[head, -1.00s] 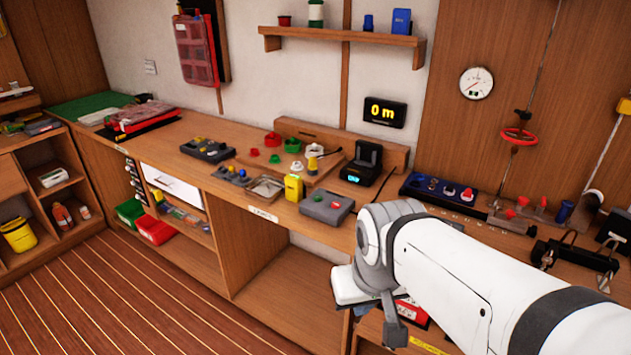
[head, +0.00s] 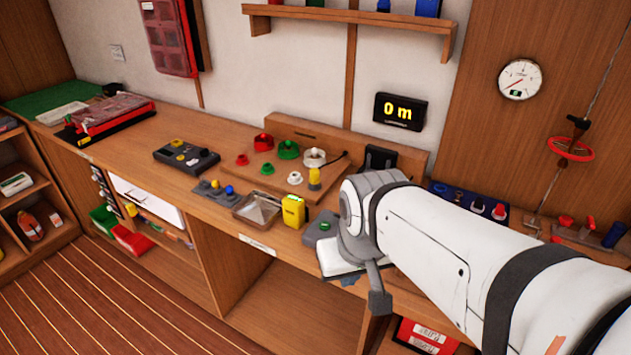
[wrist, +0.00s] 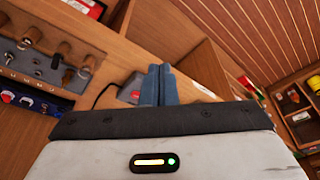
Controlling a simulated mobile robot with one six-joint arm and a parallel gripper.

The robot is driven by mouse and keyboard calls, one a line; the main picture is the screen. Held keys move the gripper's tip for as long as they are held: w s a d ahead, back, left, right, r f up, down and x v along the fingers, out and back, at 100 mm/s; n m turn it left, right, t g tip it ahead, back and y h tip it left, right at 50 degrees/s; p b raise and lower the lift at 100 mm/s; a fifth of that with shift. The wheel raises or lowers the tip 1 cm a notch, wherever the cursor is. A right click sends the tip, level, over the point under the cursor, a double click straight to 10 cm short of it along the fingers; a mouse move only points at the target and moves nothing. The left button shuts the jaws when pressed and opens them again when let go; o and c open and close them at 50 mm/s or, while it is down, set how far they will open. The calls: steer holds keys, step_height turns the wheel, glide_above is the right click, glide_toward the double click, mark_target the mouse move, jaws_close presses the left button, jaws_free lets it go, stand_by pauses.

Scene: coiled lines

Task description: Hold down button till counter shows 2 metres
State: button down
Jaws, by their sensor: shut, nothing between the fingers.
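The counter (head: 400,112) on the wall is a black display that reads 0 m in yellow. A grey box with a green button (head: 324,226) sits at the bench's front edge, partly hidden by my arm. Another dark box with yellow buttons (head: 187,156) lies further left. I cannot tell which button drives the counter. My gripper (wrist: 155,86) is shut and empty in the wrist view, with a grey box with a red patch (wrist: 132,92) behind its fingertips, apart or touching I cannot tell.
A yellow block (head: 293,211) and a small tray (head: 257,208) stand left of the grey box. A board of coloured round parts (head: 288,149) lies behind. A blue switch panel (head: 465,198) is beyond my arm. Open shelving is below the bench.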

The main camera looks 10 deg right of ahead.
steer(key=shift+w+a+r, duration=0.1)
steer(key=shift+w+a, duration=0.05)
steer(key=shift+w, duration=0.2)
steer(key=shift+a, duration=0.1)
